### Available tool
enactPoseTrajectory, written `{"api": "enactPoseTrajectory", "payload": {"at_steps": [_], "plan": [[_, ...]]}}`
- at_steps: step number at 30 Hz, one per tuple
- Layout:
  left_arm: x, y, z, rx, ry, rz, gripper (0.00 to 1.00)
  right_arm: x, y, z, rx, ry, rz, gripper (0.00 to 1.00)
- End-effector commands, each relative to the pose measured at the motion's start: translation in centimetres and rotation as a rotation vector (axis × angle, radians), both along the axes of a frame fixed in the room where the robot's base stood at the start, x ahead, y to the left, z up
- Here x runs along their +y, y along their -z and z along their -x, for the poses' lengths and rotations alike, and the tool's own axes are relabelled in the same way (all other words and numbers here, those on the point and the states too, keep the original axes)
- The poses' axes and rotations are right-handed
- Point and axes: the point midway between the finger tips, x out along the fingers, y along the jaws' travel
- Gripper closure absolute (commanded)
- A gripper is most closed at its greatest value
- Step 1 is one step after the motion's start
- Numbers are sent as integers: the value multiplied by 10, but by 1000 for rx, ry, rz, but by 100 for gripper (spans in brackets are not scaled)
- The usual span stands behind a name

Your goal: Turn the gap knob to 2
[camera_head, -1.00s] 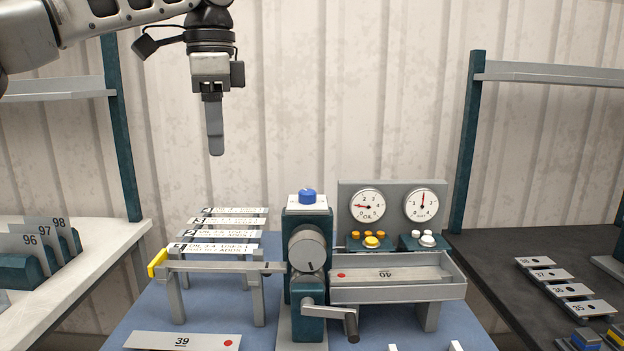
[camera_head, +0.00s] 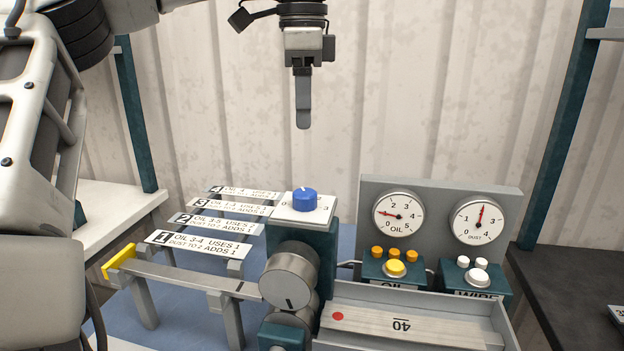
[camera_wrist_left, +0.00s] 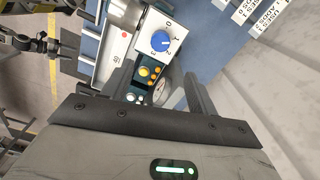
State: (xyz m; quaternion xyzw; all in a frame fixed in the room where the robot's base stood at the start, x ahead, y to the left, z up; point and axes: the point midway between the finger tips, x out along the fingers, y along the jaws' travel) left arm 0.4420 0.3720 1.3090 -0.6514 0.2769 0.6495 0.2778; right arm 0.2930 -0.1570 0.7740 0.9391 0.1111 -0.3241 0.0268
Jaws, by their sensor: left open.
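The blue gap knob (camera_head: 305,199) sits on a white dial plate (camera_head: 292,215) on top of the teal machine post. The wrist view shows the knob (camera_wrist_left: 160,41) from above, with a white mark and numbers around it; I cannot read for sure which number the mark meets. My left gripper (camera_head: 303,127) points straight down above the knob, apart from it. In the head view its fingers overlap edge-on. In the wrist view the left gripper's (camera_wrist_left: 158,72) two fingers stand apart with nothing between them.
The oil gauge (camera_head: 398,215) and dust gauge (camera_head: 477,219) stand on a grey panel at right, behind yellow and white buttons. Numbered label strips (camera_head: 200,238) lie at left. A tray (camera_head: 420,325) with a plate marked 40 is in front. Air around the knob is clear.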

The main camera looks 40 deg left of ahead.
Motion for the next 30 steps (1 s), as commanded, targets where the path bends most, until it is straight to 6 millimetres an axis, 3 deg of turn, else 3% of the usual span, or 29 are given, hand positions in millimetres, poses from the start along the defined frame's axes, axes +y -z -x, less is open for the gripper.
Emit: {"api": "enactPoseTrajectory", "payload": {"at_steps": [9, 15, 21, 30], "plan": [[0, 72, 0, 5, -1, 1, 41, 1, 3, 2, 8, -3, -1, 41], [0, 109, 0, 3, -1, 1, 41, 2, 1, 0, 2, -3, -2, 41], [0, 128, 0, 1, -1, 0, 41, 2, -1, -1, 0, -3, -2, 41], [0, 132, 0, 0, -2, 0, 41, 2, -1, -1, -3, -3, -2, 41]]}}
